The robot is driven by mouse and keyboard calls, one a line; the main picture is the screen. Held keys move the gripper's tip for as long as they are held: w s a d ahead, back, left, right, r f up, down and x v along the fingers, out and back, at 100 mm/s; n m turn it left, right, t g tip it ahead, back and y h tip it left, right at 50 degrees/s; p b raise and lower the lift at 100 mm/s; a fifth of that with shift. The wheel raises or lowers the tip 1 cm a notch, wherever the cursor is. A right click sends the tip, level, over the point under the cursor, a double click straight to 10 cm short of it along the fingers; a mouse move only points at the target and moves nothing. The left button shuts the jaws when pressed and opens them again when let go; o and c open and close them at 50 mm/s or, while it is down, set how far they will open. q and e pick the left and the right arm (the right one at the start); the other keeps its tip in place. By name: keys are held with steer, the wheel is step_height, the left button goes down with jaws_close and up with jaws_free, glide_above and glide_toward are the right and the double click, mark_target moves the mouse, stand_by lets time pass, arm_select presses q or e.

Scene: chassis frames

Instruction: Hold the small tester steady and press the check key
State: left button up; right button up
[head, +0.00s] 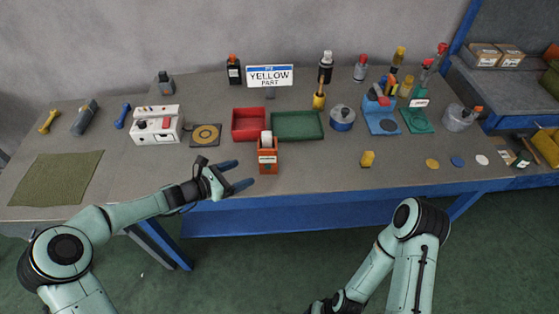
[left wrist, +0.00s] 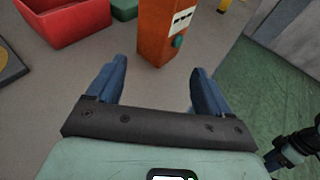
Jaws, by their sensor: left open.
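A small orange box, which looks like the tester (head: 267,157), stands upright near the table's front edge, with a white roll-like part on top. In the left wrist view the orange tester (left wrist: 157,32) shows a pale label and a round green key (left wrist: 178,41) on one face. My left gripper (head: 244,174) is open and empty, just left of the tester and apart from it. In the left wrist view its two blue fingers (left wrist: 158,68) are spread, with the tester beyond their tips. My right gripper is only partly in view at the bottom edge (head: 326,305); its jaws cannot be made out.
A red tray (head: 249,135) and a green tray (head: 320,124) lie behind the tester. A white box with a red key (head: 143,131) stands to the left. A yellow piece (head: 367,159) lies to the right. The tabletop between the tester and that piece is clear.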

mark_target(265, 164)
arm_select(q)
steer(key=shift+w+d, duration=0.3)
steer(key=shift+d, duration=0.15)
steer(key=x, duration=0.9)
steer(key=shift+w+d+f, duration=0.2)
arm_select(e)
steer(key=shift+w+d+r, duration=0.3)
steer(key=shift+w+d, duration=0.05)
steer(key=shift+w, duration=0.05)
arm_select(q)
jaws_close()
steer(key=shift+o, duration=0.5)
jaws_free()
arm_select(e)
steer(key=o, duration=0.3)
arm_select(q)
steer(key=shift+a, duration=0.1)
arm_select(e)
steer(key=shift+o, duration=0.2)
steer(key=shift+a, duration=0.1)
